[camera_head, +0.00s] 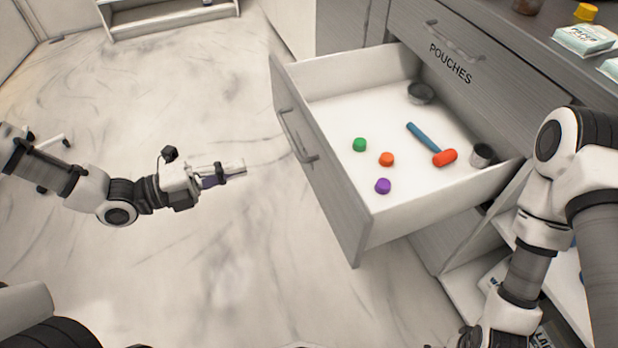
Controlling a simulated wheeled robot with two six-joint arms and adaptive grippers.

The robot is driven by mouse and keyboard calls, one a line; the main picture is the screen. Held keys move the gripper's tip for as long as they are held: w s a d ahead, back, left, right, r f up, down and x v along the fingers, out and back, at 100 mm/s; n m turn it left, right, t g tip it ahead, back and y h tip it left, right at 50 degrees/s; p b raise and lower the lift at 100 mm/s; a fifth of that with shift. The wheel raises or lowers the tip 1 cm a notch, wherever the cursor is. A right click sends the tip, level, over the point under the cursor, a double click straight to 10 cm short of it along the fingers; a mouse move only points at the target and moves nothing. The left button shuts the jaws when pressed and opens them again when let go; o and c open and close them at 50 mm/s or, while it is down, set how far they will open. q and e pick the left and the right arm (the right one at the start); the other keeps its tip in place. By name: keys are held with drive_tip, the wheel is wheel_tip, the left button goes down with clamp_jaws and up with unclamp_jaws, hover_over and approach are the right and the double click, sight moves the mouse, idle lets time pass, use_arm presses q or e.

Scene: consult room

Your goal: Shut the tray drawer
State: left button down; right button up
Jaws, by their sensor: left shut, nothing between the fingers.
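The tray drawer (345,222) stands pulled out from the grey cabinet, with its handle (297,140) on the front panel facing left. Inside it lie green, orange and purple round pieces, a blue-handled tool with a red head (444,158), and dark metal cups. My left gripper (242,170) is shut and empty, left of the drawer front and apart from it. It points right, towards the handle side. My right arm (545,225) comes down at the right, in front of the cabinet. Its gripper fingers are not visible.
A closed drawer marked POUCHES (450,62) is behind and above the open one. Packets (585,40) and a yellow-capped bottle (586,12) stand on the countertop. An open shelf (470,272) lies below right. The floor left of the drawer is mostly clear.

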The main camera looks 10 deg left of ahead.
use_arm(q)
drive_tip(key=b, duration=0.5)
approach(318, 145)
drive_tip(key=x, duration=0.6)
drive_tip(key=shift+d+f, duration=0.15)
drive_tip(key=shift+w+d, duration=0.2)
drive_tip(key=shift+d, duration=0.2)
use_arm(e)
wheel_tip(318, 145, down, 6)
use_arm(q)
drive_tip(key=shift+w, duration=0.15)
use_arm(e)
drive_tip(key=shift+d, duration=0.1)
